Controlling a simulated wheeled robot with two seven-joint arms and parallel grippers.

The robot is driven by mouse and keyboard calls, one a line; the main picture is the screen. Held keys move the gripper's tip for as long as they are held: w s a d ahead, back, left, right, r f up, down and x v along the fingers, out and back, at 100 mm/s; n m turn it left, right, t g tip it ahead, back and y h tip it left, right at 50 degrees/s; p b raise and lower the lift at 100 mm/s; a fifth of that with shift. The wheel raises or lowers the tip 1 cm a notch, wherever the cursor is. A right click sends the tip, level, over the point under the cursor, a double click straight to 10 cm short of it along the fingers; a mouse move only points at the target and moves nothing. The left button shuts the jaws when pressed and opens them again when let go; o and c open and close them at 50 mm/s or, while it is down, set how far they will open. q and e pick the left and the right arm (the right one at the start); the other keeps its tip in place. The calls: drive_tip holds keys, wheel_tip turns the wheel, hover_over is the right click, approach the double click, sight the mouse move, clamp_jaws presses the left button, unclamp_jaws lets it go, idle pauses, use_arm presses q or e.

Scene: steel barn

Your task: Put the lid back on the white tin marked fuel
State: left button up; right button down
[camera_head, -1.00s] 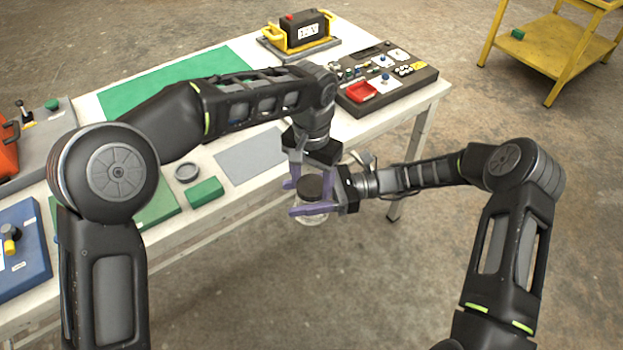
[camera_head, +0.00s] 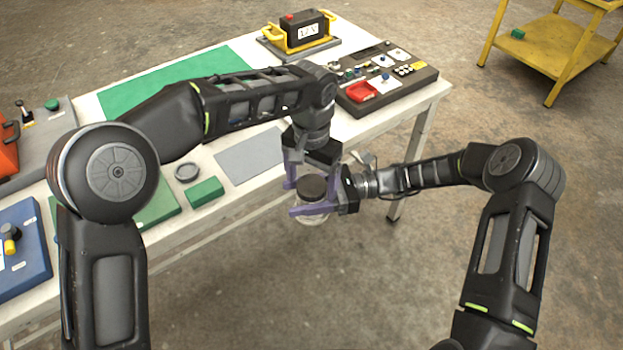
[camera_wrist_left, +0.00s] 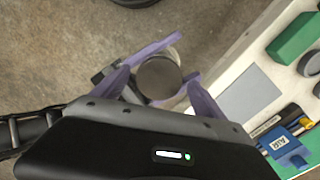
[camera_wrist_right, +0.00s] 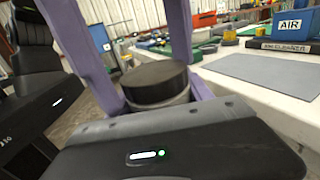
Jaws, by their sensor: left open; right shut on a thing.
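A round dark lid (camera_head: 313,187) sits level on top of a pale, see-through-looking tin (camera_head: 312,219); no fuel marking is visible. My right gripper (camera_head: 314,208) is shut around the tin and holds it upright in the air, off the table's front edge. My left gripper (camera_head: 311,182) points down over the tin, open, with one finger on each side of the lid. The lid also shows between its fingers in the left wrist view (camera_wrist_left: 158,78) and over the pale body in the right wrist view (camera_wrist_right: 155,75). Whether the lid is fully seated cannot be told.
The white table (camera_head: 425,100) stands behind the grippers. On it are a grey mat (camera_head: 250,154), a green block (camera_head: 204,192), a grey ring-like dish (camera_head: 187,172) and a dark control panel (camera_head: 385,80). Open floor (camera_head: 330,300) lies below the tin.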

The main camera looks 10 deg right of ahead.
use_arm(q)
wheel_tip(320, 180, up, 8)
drive_tip(key=shift+f, duration=0.25)
idle(0.5)
drive_tip(key=s+a+f+m+g+y, duration=0.1)
drive_tip(key=s+a+f+m+g, duration=0.3)
drive_tip(key=a+f, duration=0.95)
drive_tip(key=s+d+f+n+t+h, duration=0.1)
drive_tip(key=s+d+f+n+h, duration=0.2)
drive_tip(key=f, duration=0.5)
drive_tip(key=s+d+f+n+h, duration=0.1)
drive_tip(key=s+f+n, duration=0.2)
drive_tip(key=s+f, duration=0.4)
drive_tip(key=s+a+f+n+t+h, duration=0.1)
drive_tip(key=s+a+f+n+t, duration=0.2)
drive_tip(key=s+a+f+n, duration=0.2)
drive_tip(key=s+f+n, duration=0.2)
drive_tip(key=s+f, duration=0.1)
drive_tip(key=shift+s+n+t, duration=0.3)
drive_tip(key=shift+s+n, duration=0.1)
